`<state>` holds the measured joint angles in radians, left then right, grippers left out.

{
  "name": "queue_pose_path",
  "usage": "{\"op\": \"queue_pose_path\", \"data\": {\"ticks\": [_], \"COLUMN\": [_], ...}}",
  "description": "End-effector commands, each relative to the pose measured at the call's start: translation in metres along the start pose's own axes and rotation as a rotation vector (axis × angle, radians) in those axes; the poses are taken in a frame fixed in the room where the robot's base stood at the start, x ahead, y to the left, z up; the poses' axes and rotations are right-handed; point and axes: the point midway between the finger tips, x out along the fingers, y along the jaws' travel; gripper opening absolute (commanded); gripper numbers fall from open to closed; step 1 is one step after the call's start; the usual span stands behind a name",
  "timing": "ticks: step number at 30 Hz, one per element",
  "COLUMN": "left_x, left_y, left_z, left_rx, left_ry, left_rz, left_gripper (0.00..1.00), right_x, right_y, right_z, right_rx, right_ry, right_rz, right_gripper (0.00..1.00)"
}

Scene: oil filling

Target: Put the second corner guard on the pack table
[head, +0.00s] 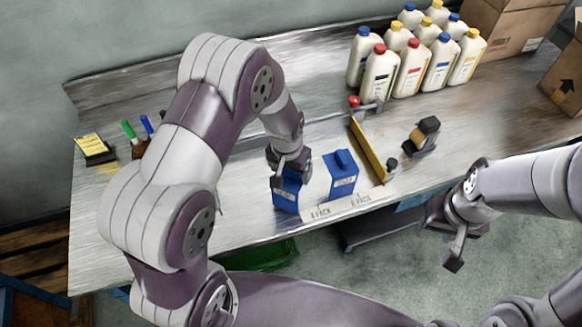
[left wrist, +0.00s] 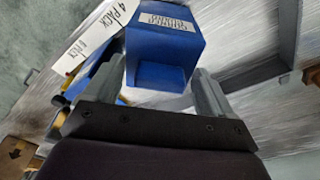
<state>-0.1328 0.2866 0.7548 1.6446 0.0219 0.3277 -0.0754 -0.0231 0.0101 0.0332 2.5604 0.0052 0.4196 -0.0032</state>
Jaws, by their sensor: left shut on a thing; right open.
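My left gripper (head: 290,168) is shut on a blue corner guard (head: 287,196) with a white label, at the front edge of the pack table (head: 240,215). In the left wrist view this held guard (left wrist: 165,48) sits between the two fingers (left wrist: 140,98). I cannot tell whether its underside touches the table. Another blue corner guard (head: 342,182) stands on the table just to the right, near the front edge; it shows partly behind the held one in the left wrist view (left wrist: 104,82). My right gripper (head: 455,238) is open and empty, off the table's front right.
A white strip (head: 322,210) reading "4 PACK" and "6 PACK" lies along the front edge. A yellow bar (head: 370,150), a black-and-tan tool (head: 424,136), several capped bottles (head: 410,65) and cardboard boxes (head: 505,30) are to the right. Markers (head: 138,140) stand at left.

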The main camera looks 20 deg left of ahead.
Motion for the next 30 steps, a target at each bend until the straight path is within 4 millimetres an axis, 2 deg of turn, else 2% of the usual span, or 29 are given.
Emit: {"op": "queue_pose_path", "data": {"ticks": [3,12,13,14,23,26,30], "left_x": [0.009,0.013,0.012,0.011,0.005,-0.013,-0.051], "left_y": [0.000,0.000,0.000,0.000,0.000,0.000,0.000], "left_z": [0.001,0.001,0.001,0.001,0.000,-0.001,0.000], "left_rx": [0.000,0.000,0.000,0.000,0.000,0.000,0.000], "left_ry": [0.001,0.002,0.002,0.002,0.004,0.008,0.009], "left_rz": [0.000,0.000,0.000,0.000,0.000,0.000,-0.001], "left_gripper": [0.36,0.36,0.91,1.00,1.00,1.00,1.00], "right_x": [-0.003,0.001,0.000,-0.001,-0.002,0.001,0.005], "right_y": [0.000,0.000,0.000,0.000,0.000,0.000,0.000], "right_z": [0.000,0.000,0.000,0.000,0.000,0.000,0.001], "right_rx": [0.000,0.000,0.000,0.000,0.000,0.000,0.000], "right_ry": [0.000,0.000,0.000,0.000,0.000,0.000,0.000], "right_rz": [0.000,0.000,0.000,0.000,0.000,0.000,0.000], "right_gripper": [0.43,0.43,0.43,0.43,0.43,0.43,0.43]}}
